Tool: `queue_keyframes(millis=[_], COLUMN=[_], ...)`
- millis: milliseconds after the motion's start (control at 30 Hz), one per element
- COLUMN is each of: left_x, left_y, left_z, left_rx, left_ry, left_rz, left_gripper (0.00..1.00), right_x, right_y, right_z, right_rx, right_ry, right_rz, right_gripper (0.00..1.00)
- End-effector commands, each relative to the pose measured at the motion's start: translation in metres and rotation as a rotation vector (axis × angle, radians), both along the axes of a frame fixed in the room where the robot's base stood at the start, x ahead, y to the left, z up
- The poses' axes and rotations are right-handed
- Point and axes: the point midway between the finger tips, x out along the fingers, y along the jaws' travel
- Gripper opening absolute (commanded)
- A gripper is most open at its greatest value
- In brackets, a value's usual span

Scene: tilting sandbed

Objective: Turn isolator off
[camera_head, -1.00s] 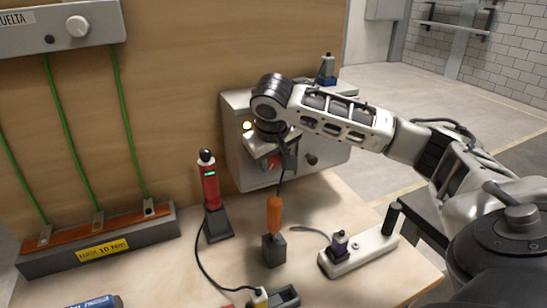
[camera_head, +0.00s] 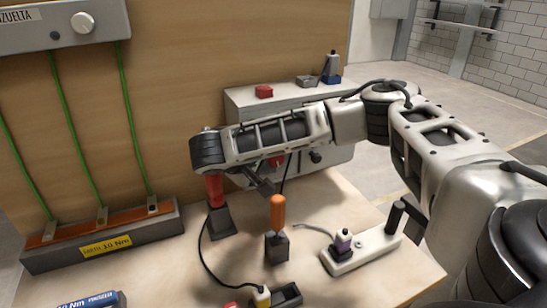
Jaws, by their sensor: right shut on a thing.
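The isolator is a grey box (camera_head: 335,168) on the wooden back panel, with a red knob (camera_head: 276,160) on its front. Only a small part of the knob shows below my right arm. My right gripper (camera_head: 266,177) is shut on the red knob, its wrist lying to the left of it. The forearm crosses the box front and hides the lamp and most of the front. My left gripper is out of view.
A red tester (camera_head: 214,190) stands in a dark holder just below my right wrist, its top hidden. An orange-handled tool (camera_head: 277,212) stands upright below the gripper. A white strip (camera_head: 372,246) lies at the right. Small items, one a red block (camera_head: 264,91), sit on the box.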

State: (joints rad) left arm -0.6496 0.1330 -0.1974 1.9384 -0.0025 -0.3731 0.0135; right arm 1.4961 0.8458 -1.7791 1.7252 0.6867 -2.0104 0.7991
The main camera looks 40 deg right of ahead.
Motion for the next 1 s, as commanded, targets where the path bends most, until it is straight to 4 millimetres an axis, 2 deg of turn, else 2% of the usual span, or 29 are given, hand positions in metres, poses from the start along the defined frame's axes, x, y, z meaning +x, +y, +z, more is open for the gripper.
queue_keyframes(millis=[500,1000], left_x=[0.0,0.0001], left_y=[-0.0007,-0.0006], left_z=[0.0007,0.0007], left_rx=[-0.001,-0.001], left_ry=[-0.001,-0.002], left_rz=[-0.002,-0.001], left_gripper=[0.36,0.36], right_x=[0.0025,0.0016], right_y=[0.0033,0.003], right_z=[-0.0021,-0.0047], right_rx=[-0.301,-0.371], right_ry=[0.089,0.115], right_rz=[0.002,0.0], right_gripper=[0.15,0.15])
